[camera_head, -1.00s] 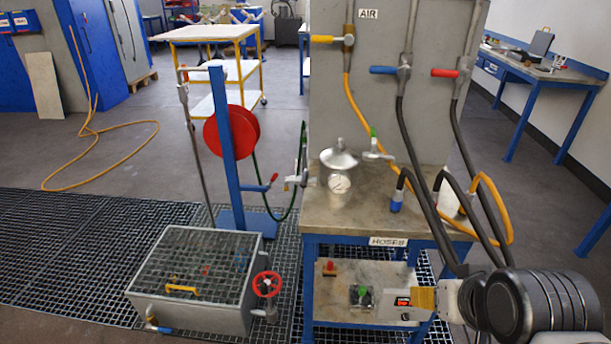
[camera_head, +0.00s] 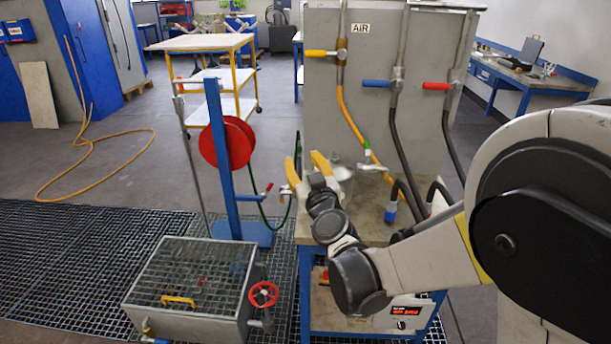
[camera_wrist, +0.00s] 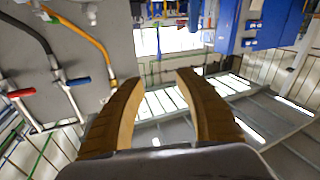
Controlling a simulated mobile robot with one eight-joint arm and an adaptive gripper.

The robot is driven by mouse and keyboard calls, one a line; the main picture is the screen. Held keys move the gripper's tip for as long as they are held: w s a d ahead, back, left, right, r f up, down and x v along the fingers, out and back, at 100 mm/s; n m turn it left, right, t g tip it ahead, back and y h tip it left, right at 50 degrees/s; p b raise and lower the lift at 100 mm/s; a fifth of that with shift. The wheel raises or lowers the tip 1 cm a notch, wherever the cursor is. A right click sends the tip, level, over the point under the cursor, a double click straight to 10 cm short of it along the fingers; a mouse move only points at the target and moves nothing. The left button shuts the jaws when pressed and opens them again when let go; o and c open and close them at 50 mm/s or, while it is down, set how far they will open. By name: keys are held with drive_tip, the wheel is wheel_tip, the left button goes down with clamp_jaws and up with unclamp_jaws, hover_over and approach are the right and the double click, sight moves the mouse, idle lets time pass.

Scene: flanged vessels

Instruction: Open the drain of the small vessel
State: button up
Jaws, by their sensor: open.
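The small vessel (camera_head: 347,188) is a silver lidded pot on the bench, partly hidden behind my gripper; its front gauge is covered. A green-handled valve (camera_head: 367,158) shows at its right. A side valve (camera_head: 286,191) shows at its left, close to the red-handled valve (camera_head: 266,188) by the hose reel. I cannot tell which fitting is the drain. My gripper (camera_head: 305,162) is open and empty, raised in front of and left of the vessel in the head view. In the wrist view its yellow fingers (camera_wrist: 160,78) are apart with nothing between them; the vessel is not seen there.
A grey panel (camera_head: 420,40) with yellow, blue and red handles and hanging hoses stands behind the bench. A red reel (camera_head: 226,143) on a blue post stands left. A grated tank (camera_head: 190,290) with a red handwheel (camera_head: 263,295) sits low at front left.

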wheel_tip(320, 180, down, 18)
drive_tip(key=w+a+m+h, duration=0.2)
drive_tip(key=m+h, duration=0.1)
drive_tip(key=h, duration=0.3)
drive_tip(key=shift+t, duration=0.3)
drive_tip(key=w+b, duration=0.1)
drive_tip(key=w, duration=0.9)
drive_tip(key=shift+w+f+b, duration=0.15)
drive_tip(key=shift+b, duration=0.25)
clamp_jaws()
